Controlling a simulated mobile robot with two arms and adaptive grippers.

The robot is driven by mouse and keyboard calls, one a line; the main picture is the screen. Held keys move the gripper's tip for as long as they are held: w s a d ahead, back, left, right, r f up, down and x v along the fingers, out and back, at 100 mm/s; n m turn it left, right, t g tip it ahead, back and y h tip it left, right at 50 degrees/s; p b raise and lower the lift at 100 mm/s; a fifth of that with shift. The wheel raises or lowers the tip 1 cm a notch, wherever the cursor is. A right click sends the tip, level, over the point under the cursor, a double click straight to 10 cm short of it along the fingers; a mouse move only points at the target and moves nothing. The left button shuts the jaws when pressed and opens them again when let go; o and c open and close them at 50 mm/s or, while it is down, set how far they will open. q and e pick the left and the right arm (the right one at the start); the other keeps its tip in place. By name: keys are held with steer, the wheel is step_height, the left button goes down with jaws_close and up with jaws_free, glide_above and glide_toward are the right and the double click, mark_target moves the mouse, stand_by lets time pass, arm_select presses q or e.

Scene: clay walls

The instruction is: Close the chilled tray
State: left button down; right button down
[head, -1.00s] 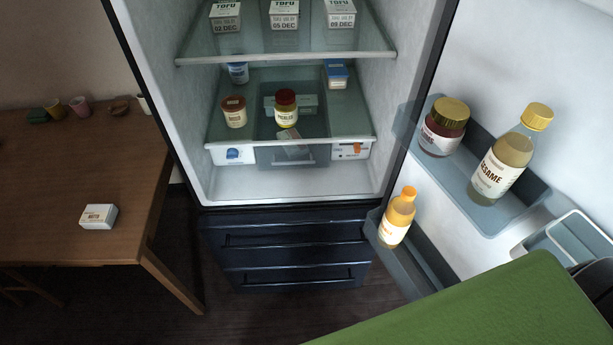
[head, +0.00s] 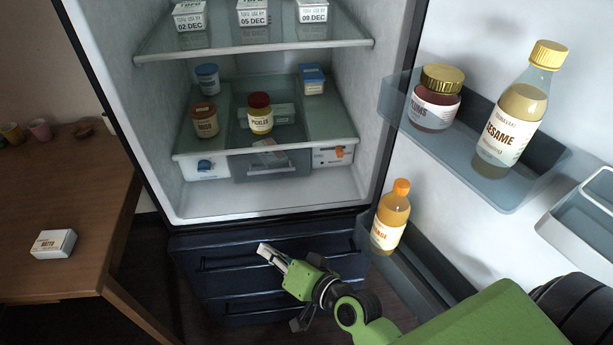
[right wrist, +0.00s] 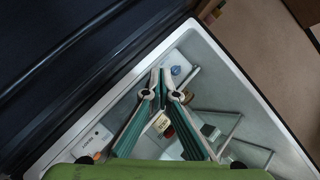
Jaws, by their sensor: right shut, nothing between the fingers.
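The chilled tray (head: 294,163) is a grey translucent drawer under the lower glass shelf of the open fridge. My right gripper (head: 263,249) is shut and empty. It is in front of the dark lower drawers, below the tray and apart from it in the head view. The right wrist view shows its fingers (right wrist: 164,90) closed together over the fridge interior. My left gripper is not in view.
A pickles jar (head: 260,114), a miso jar (head: 204,120) and small tubs stand on the lower shelf. The open door at the right holds an orange bottle (head: 390,216), a sesame bottle (head: 512,115) and a jar (head: 436,98). A wooden table (head: 60,200) is at the left.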

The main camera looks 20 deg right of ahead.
steer(key=w+d+r+m+t+h, duration=0.3)
steer(key=w+d+m+t, duration=0.1)
steer(key=m, duration=0.2)
steer(key=m+h, duration=0.8)
steer(key=m, duration=0.1)
glide_toward(305, 165)
steer(key=b+x, duration=0.2)
steer(key=x, duration=0.5)
